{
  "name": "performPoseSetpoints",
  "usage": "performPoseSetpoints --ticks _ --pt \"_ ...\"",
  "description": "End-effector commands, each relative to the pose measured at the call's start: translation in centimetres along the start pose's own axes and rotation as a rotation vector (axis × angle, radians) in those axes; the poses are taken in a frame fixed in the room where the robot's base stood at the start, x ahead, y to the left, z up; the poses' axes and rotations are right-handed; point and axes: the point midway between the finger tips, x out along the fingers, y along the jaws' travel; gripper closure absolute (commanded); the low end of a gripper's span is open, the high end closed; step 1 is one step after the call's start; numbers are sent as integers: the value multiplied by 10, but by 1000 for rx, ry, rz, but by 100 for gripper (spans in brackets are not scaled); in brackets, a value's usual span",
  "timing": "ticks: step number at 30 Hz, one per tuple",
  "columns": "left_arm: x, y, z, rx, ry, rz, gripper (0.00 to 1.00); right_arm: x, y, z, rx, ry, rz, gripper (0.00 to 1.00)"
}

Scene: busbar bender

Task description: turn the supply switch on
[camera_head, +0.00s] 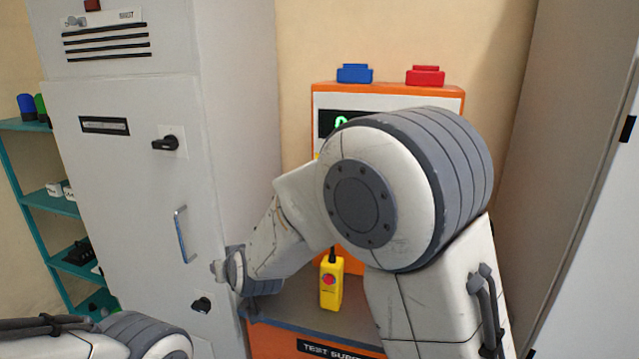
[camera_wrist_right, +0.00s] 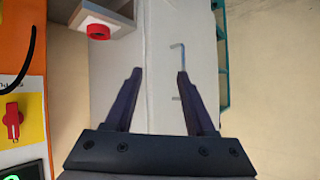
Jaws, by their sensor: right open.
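A red rotary switch handle (camera_wrist_right: 12,120) on a yellow plate (camera_wrist_right: 32,122) shows at the left edge of the right wrist view, beside a green-lit display. I take it for the supply switch. Its handle lies along the picture's vertical. In the head view my right arm hides most of that panel; only a yellow sliver shows. My right gripper (camera_wrist_right: 159,72) is open and empty, pointed at the grey cabinet, with the switch off to its side. In the head view only its wrist end shows, by the cabinet. My left gripper is out of view; part of my left arm shows lower left.
The grey cabinet (camera_head: 130,220) has a black knob (camera_head: 165,143) and a bar handle (camera_head: 182,234). Teal shelves (camera_head: 45,200) are far left.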

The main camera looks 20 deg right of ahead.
Motion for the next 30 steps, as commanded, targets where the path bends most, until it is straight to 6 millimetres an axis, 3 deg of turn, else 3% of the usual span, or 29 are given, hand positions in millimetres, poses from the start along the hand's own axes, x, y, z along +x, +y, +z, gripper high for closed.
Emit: performPoseSetpoints --ticks 1,5,9,12,16,22,30 --pt "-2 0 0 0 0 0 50 23 26 -18 25 95 68 45" --pt "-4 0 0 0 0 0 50 57 98 -65 59 377 269 45" --pt "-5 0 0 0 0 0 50 60 176 -88 49 638 507 45" --pt "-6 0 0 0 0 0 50 50 215 -90 21 776 653 45" --pt "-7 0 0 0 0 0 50 35 245 -86 -15 891 786 45" --pt "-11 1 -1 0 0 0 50 26 262 -90 -37 952 855 45" --pt "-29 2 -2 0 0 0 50 38 291 -125 -36 953 855 45"
